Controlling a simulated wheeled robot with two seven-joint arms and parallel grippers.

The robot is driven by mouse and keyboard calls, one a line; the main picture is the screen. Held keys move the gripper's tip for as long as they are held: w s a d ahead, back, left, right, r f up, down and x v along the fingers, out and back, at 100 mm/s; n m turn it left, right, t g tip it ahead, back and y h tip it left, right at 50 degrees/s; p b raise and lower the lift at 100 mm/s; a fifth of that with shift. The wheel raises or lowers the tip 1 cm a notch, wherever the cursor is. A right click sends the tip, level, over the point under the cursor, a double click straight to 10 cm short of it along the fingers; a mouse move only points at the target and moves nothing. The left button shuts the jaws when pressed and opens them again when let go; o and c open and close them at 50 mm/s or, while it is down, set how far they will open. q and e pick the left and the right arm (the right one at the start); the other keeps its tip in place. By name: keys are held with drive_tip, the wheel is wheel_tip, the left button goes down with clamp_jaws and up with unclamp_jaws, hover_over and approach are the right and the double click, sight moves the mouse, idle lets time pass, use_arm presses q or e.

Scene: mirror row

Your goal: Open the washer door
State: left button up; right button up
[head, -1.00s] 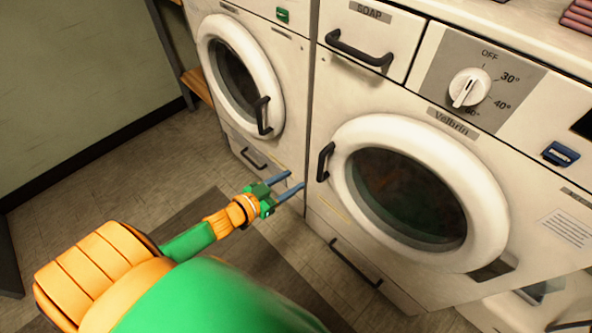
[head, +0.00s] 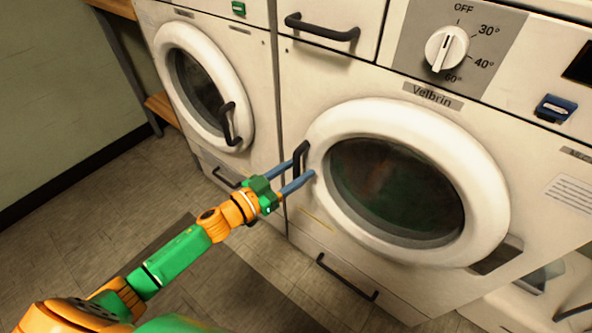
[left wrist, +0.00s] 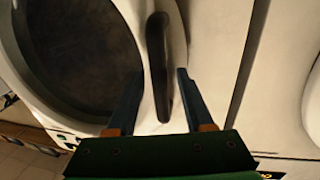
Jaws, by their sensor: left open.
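The washer door (head: 318,148) is a white ring around dark round glass, and it looks closed on the right-hand machine. Its black handle (head: 300,158) stands upright on the door's left edge. My left gripper (head: 306,163) is open, with its two blue fingers reaching to the handle. In the left wrist view the dark handle (left wrist: 160,62) lies between the two fingers (left wrist: 157,85), with gaps on both sides. The door glass (left wrist: 75,50) fills the upper left there. Whether a finger touches the handle or door I cannot tell. My right gripper is not in view.
A second washer with a white round door (head: 240,95) and black handle stands to the left. Above the door are a drawer handle (head: 322,27) and a dial (head: 447,48). A low black handle (head: 346,277) sits below. The floor at lower left is clear.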

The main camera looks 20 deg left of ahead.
use_arm(q)
clamp_jaws()
idle(1.3)
